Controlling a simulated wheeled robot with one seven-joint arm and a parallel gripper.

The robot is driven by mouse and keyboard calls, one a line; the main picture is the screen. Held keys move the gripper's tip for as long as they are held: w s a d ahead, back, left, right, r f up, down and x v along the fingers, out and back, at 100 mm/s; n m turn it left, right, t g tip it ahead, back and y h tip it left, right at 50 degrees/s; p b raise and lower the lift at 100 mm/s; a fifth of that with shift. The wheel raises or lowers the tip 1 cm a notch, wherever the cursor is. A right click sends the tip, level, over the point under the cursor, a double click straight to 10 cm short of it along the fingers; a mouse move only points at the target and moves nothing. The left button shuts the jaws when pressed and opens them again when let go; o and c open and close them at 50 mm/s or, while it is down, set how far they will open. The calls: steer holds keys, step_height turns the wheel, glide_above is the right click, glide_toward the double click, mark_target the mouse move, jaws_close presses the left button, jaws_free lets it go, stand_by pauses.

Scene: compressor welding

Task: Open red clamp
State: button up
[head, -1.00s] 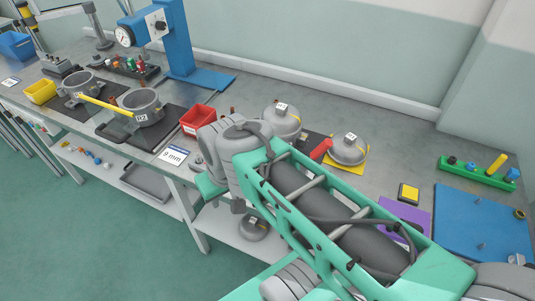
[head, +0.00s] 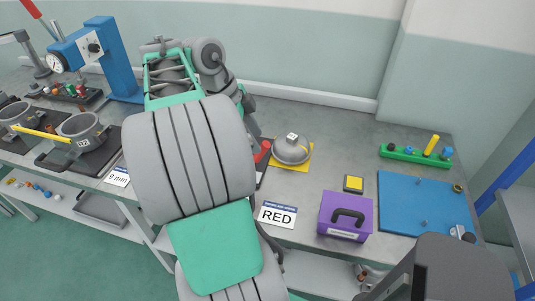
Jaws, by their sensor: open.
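The red clamp (head: 262,151) shows as a small red piece on the workbench, just left of the domed grey part, with a dark plate below it. Most of the clamp is hidden behind my arm, so I cannot tell its state. A white sign reading RED (head: 277,214) stands at the bench's front edge before it. My arm rises across the middle of the view and bends over the bench left of the clamp. My gripper is not visible; the big grey joint of my arm covers the area below the wrist.
The domed grey part (head: 291,149) sits on a yellow plate. A purple box (head: 345,215) with a black handle, a blue board (head: 425,202) and a green rack (head: 415,156) lie to the right. Two grey pots and a blue press (head: 122,55) are at the left.

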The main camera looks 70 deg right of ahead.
steer(key=s+d+f+m+b, duration=0.1)
steer(key=s+f+b, duration=0.1)
steer(key=f, duration=0.5)
steer(key=shift+s+d, duration=0.4)
steer(key=shift+s, duration=0.3)
steer(key=shift+c, duration=0.3)
jaws_close()
stand_by(0.3)
